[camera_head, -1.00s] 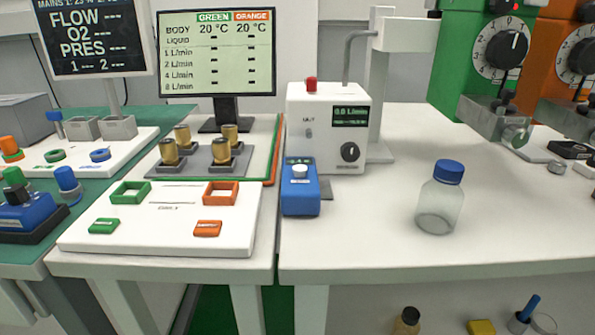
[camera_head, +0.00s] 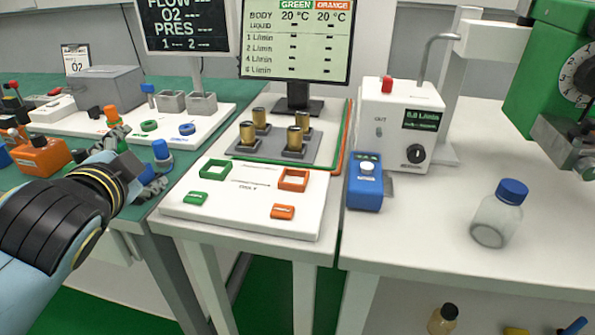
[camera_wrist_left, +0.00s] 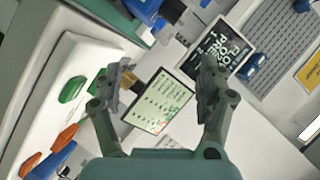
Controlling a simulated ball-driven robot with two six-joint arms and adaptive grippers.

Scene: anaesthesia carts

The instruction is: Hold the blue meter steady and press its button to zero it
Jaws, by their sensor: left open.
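The blue meter (camera_head: 364,192), a small blue box with a pale round button (camera_head: 367,168) on top, stands upright on the white table just left of the white flow unit (camera_head: 400,125). My left gripper (camera_head: 148,172) is at the left in the head view, over the green bench and well left of the meter, not touching it. In the left wrist view my left gripper (camera_wrist_left: 166,85) has its two fingers spread wide with nothing held between them. I cannot make out the meter in that view. My right gripper is not in view.
A white board (camera_head: 250,222) with green and orange pieces lies between my left gripper and the meter. Brass cylinders on a grey plate (camera_head: 265,152) and a monitor (camera_head: 295,45) stand behind it. A blue-capped bottle (camera_head: 497,215) stands to the right. The tabletop before the meter is clear.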

